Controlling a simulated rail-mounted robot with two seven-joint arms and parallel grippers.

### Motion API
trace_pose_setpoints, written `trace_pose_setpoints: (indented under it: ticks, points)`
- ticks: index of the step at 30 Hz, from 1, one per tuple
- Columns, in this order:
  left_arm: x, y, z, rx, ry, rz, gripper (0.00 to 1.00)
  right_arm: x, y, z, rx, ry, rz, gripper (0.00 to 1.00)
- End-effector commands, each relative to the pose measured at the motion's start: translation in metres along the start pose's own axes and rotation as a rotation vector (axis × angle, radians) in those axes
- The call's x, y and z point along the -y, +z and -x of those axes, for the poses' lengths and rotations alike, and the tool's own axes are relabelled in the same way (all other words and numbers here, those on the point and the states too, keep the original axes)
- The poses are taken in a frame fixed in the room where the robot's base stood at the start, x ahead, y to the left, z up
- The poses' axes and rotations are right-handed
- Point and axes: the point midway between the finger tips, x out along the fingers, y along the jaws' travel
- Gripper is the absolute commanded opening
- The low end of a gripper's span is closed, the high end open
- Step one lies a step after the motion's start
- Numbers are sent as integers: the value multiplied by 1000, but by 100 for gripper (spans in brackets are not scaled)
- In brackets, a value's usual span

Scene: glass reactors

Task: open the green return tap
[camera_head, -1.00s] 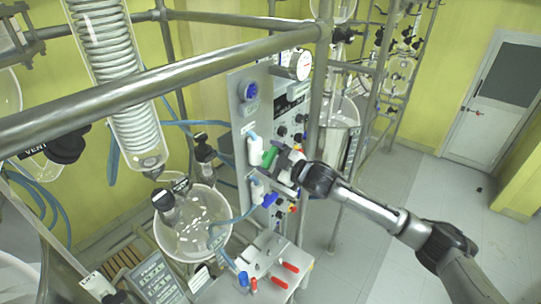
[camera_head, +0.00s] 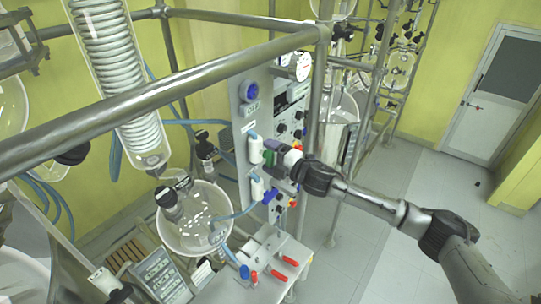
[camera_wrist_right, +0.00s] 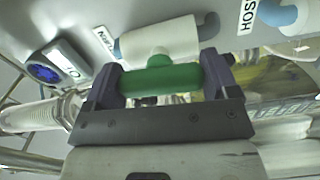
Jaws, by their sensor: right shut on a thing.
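The green return tap (camera_head: 268,157) is a short green handle on a white valve body (camera_head: 255,149) on the grey control panel. In the right wrist view the green tap handle (camera_wrist_right: 150,82) lies crosswise between my two dark fingers, one at each end. My right gripper (camera_head: 274,155) is shut on it. The white valve body (camera_wrist_right: 160,42) shows just beyond the handle. In the head view my fingers hide part of the handle. My left gripper is not in view.
A second white valve (camera_head: 257,187) with a blue handle (camera_head: 271,197) sits just below. A steel frame post (camera_head: 316,100) stands close to the right of the panel. A ledge with red handles (camera_head: 291,262) is below. Open floor lies to the right.

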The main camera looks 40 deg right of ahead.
Motion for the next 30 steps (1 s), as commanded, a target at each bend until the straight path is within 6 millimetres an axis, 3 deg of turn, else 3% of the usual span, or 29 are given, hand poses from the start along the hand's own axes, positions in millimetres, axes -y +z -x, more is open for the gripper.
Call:
trace_pose_setpoints:
  ticks: [20,21,27,30]
  points:
    - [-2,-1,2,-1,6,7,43,0,0,0,-1,1,58,57]
    - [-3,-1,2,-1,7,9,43,0,0,0,-1,1,57,81]
    - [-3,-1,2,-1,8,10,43,0,0,0,-1,0,57,100]
    - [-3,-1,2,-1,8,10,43,0,0,0,-1,0,57,100]
